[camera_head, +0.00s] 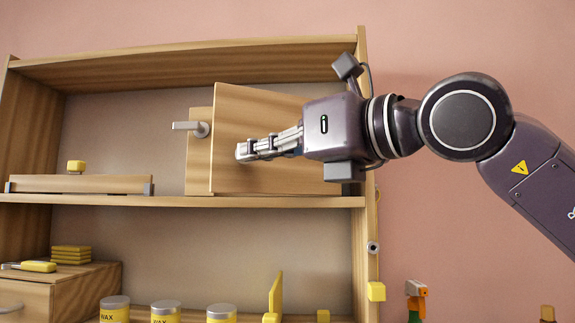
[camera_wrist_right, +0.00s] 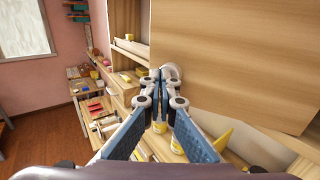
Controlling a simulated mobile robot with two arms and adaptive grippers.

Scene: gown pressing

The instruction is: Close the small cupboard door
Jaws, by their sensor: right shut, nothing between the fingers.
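The small cupboard stands on the upper shelf in the head view. Its broad wooden panel (camera_head: 235,115) faces me, and it also fills the upper right of the right wrist view (camera_wrist_right: 235,50). A narrower wooden panel (camera_head: 198,168) shows behind its left edge, with a grey lever handle (camera_head: 187,127) pointing left. I cannot tell how far the door stands open. My right gripper (camera_head: 243,152) is shut and empty in front of the broad panel, pointing left; it also shows in the wrist view (camera_wrist_right: 165,78). Contact with the panel is unclear. My left gripper is out of view.
The wooden shelf unit (camera_head: 200,201) surrounds the cupboard. Wax jars (camera_head: 166,311) and a drawer box (camera_head: 90,283) stand below. The upper shelf's middle is clear.

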